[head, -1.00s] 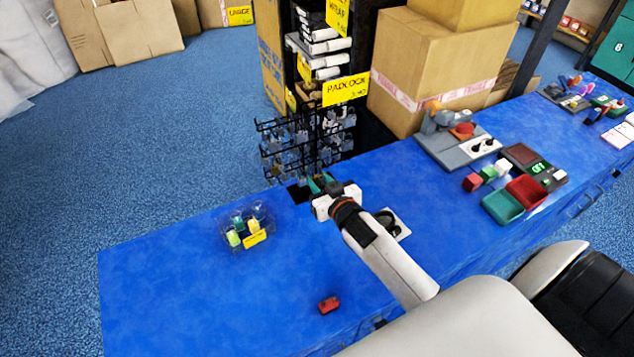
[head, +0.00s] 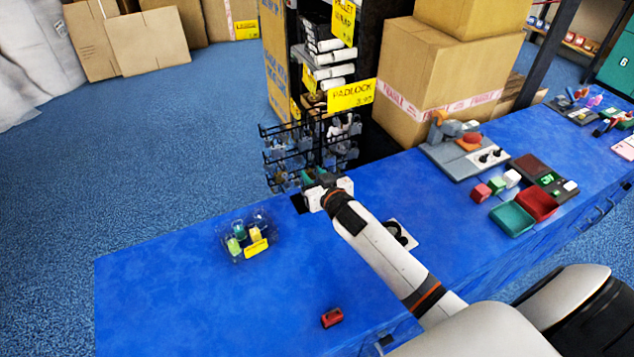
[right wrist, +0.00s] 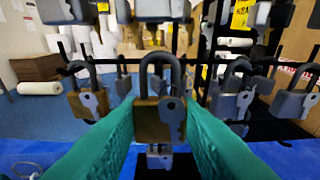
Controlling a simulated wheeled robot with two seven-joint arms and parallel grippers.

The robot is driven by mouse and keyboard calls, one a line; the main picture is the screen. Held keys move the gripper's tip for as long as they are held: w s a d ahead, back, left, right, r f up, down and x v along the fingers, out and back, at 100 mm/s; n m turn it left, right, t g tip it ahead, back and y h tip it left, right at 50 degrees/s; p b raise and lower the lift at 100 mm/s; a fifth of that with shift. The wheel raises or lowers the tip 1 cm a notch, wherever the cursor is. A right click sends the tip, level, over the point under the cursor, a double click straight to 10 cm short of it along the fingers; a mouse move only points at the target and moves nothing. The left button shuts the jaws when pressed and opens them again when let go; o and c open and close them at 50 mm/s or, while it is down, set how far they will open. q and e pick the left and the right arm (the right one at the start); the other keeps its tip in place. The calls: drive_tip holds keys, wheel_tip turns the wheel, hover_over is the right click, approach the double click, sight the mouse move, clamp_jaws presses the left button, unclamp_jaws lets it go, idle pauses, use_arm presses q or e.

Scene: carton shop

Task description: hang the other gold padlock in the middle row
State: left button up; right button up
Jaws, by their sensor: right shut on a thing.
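The black wire rack (head: 268,155) of padlocks stands at the table's far edge, under a yellow padlock sign (head: 351,95). My right gripper (head: 310,179) is at the front of its lower part. In the right wrist view, its green fingers (right wrist: 160,128) are shut on a gold padlock (right wrist: 146,122), upright with its shackle up and a grey key-shaped piece on its front. I cannot tell whether a hook passes through the shackle. Another gold padlock (right wrist: 80,104) hangs to the left in the same row. Grey padlocks (right wrist: 228,106) hang to the right. My left gripper is out of view.
More grey padlocks (right wrist: 160,9) hang just above the held one, and one (right wrist: 159,158) shows below. A clear tray (head: 236,250) with small items and a red object (head: 331,317) lie on the blue table (head: 170,290). Large cartons (head: 430,75) stand behind.

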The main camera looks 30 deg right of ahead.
drive_tip(key=shift+b+x, duration=0.45)
drive_tip(key=shift+x, duration=0.4)
drive_tip(key=shift+w+f, duration=0.1)
drive_tip(key=shift+w, duration=0.4)
drive_tip(key=o, duration=1)
drive_tip(key=shift+f, duration=0.1)
drive_tip(key=v, duration=1.2)
